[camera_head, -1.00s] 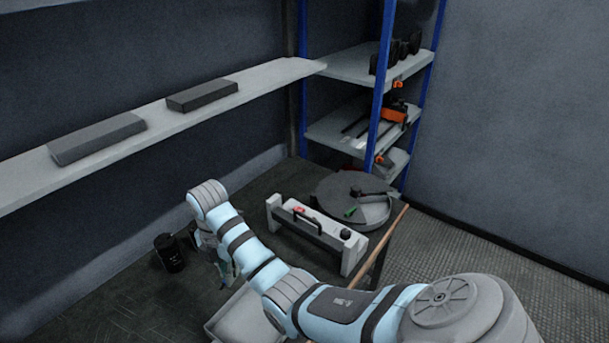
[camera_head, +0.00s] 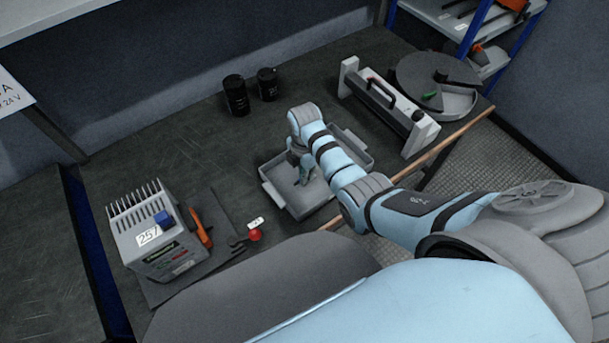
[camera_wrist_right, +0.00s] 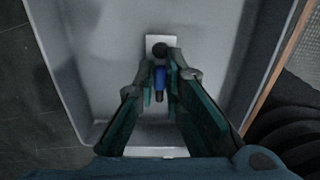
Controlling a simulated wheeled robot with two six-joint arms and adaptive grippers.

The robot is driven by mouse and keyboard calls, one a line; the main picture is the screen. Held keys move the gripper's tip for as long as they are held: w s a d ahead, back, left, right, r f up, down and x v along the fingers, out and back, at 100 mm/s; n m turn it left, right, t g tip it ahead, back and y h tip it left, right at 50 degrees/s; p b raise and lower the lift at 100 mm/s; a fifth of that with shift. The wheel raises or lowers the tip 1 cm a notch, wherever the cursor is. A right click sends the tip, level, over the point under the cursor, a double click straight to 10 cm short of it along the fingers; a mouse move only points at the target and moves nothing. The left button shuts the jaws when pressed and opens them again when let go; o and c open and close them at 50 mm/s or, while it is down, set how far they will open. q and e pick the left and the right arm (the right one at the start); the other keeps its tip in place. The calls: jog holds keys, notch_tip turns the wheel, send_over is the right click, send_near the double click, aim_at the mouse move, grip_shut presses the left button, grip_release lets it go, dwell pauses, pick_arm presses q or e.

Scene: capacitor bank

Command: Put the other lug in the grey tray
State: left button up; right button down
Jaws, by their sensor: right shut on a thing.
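The grey tray (camera_head: 279,181) lies on the dark bench in the middle of the head view, partly hidden by my right arm. My right gripper (camera_head: 303,178) points down inside the tray's outline. In the right wrist view, the tray floor (camera_wrist_right: 90,55) fills most of the space behind the fingers. There my right gripper (camera_wrist_right: 161,82) is shut on a lug (camera_wrist_right: 158,75) with a blue sleeve and a pale flat end with a dark round spot. I cannot tell whether the lug touches the tray floor. My left gripper is out of view.
A ribbed grey unit (camera_head: 155,235) with a blue part stands front left, beside an orange-handled tool (camera_head: 200,228). A small white piece (camera_head: 255,222) and a red round thing (camera_head: 255,235) lie nearby.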

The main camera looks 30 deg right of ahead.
jog(key=shift+w+f, duration=0.1)
jog(key=shift+f, duration=0.05)
jog(key=shift+f, duration=0.25)
jog(key=c, duration=1.7)
grip_release()
jog(key=shift+r, duration=0.35)
notch_tip(320, 180, up, 12)
jog(key=p, duration=0.4)
jog(key=shift+f, duration=0.1)
